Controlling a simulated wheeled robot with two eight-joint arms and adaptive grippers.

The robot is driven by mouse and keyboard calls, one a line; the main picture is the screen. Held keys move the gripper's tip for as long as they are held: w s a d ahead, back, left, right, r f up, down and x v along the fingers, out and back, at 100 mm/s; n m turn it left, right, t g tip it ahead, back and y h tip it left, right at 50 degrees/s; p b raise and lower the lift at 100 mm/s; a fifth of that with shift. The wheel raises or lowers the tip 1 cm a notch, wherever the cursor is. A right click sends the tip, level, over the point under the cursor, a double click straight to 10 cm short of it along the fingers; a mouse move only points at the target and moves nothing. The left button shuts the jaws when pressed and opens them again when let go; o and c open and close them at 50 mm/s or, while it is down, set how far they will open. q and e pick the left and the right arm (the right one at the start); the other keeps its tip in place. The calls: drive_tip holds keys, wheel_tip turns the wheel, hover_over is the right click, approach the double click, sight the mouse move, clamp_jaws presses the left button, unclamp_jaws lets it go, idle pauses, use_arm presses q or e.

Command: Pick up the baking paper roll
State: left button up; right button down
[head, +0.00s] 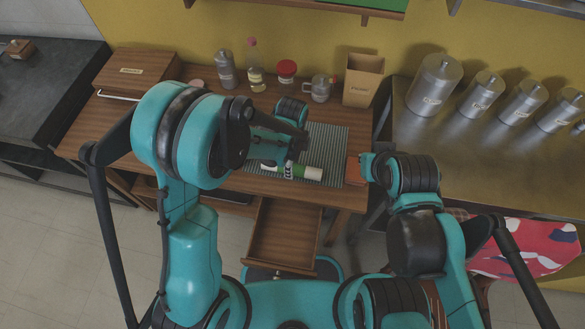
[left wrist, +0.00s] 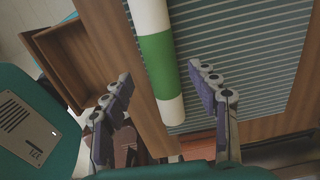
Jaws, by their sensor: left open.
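The baking paper roll (head: 312,172) is a white cylinder with a green band. It lies on a grey-green striped mat (head: 328,140) on the wooden desk, and part of it is hidden by my left gripper in the head view. In the left wrist view the roll (left wrist: 157,50) runs down from the top edge, with its near end between and beyond the fingertips. My left gripper (left wrist: 160,78) is open and empty, its two fingers spread on either side of the roll's line. I cannot make out my right gripper; only the right arm shows.
An open, empty drawer (head: 283,232) juts from the desk front. A wooden box (head: 137,70), bottles, jars and a brown carton (head: 362,80) stand along the desk's back. Several steel canisters (head: 434,86) stand on the metal counter (head: 440,145) at right.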

use_arm(q)
wheel_tip(320, 180, down, 4)
drive_tip(key=shift+w+b, duration=0.15)
drive_tip(key=shift+b, duration=0.7)
drive_tip(key=shift+c, duration=1.1)
drive_tip(key=c, duration=1.1)
drive_tip(key=shift+r, duration=0.15)
